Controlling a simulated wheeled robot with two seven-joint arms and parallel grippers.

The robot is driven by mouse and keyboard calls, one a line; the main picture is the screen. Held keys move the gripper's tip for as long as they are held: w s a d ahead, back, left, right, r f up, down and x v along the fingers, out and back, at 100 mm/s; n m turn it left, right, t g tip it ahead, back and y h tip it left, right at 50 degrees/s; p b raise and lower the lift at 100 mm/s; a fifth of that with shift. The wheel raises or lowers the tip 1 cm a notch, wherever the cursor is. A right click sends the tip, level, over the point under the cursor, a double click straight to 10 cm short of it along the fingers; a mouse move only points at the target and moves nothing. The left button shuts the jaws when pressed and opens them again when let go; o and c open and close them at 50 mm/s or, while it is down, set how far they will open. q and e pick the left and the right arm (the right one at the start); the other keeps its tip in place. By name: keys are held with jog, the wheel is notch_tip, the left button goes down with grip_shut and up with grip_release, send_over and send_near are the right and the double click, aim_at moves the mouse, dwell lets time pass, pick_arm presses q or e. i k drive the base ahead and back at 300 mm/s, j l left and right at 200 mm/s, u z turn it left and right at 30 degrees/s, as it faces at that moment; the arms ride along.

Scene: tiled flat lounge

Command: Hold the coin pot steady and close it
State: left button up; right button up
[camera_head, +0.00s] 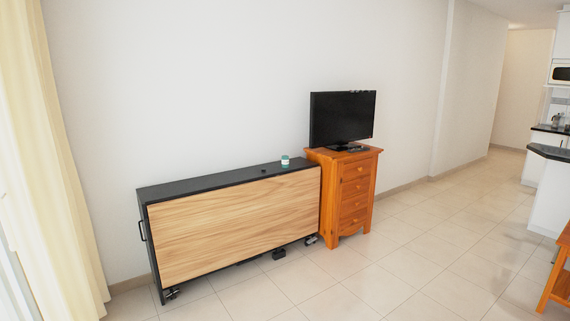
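A small pot (284,161), greenish with a pale band, stands upright on the dark top of a long low cabinet (235,222), near its right end. A small dark flat object (264,171) lies on the cabinet top just left of the pot. It may be the pot's lid, but it is too small to tell. Whether the pot's mouth is open cannot be made out. Neither of my grippers shows in the head view.
An orange wooden chest of drawers (355,194) with a black television (342,118) stands right of the cabinet. A cream curtain (58,160) hangs at the left. The tiled floor (400,265) in front is clear. An orange wooden table (559,270) edges in at the right.

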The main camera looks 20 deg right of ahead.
aim_at(285, 160)
jog(key=i+l+z, duration=0.3)
jog(key=i, duration=1.15)
jog(key=i+z, duration=0.3)
jog(key=i, duration=1.15)
